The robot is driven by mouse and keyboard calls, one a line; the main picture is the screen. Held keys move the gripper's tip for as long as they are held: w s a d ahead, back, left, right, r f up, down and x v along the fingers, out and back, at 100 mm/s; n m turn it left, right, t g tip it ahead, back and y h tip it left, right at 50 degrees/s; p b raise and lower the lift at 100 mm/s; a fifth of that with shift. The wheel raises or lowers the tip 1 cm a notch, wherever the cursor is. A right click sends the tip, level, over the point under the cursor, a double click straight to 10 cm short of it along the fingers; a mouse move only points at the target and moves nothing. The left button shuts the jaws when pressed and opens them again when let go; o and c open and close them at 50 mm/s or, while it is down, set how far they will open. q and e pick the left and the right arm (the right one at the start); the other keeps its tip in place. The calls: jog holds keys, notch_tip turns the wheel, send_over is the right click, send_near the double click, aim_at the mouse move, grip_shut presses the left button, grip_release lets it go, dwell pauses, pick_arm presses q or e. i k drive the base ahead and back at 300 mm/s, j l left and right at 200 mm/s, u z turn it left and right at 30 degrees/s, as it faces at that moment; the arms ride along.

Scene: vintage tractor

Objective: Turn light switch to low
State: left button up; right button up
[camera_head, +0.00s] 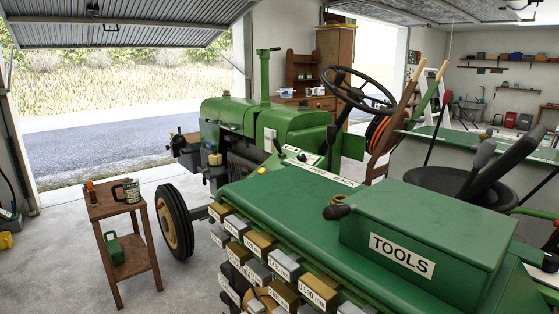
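The green vintage tractor (290,122) stands in the middle of the garage, its hood toward the open door. A small light-coloured panel (301,157) with dark knobs sits behind the hood. It may carry the light switch, but it is too small to tell, and I cannot read any switch position. A long white label (333,179) lies just below it, its text not clearly readable. The black steering wheel (358,90) rises to the right of the panel. Neither of my grippers shows in this view.
A green box marked TOOLS (402,258) sits on the near green surface, with several labelled weights (285,265) along its edge. The black seat (460,187) is at right. The floor between table and door is clear.

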aim_at(300, 157)
jog(key=i+j+z, duration=0.15)
jog(key=z, duration=0.25)
jog(key=i+j+z, duration=0.1)
jog(key=j+z, duration=0.25)
jog(key=i+j+z, duration=0.1)
jog(key=j+z, duration=0.3)
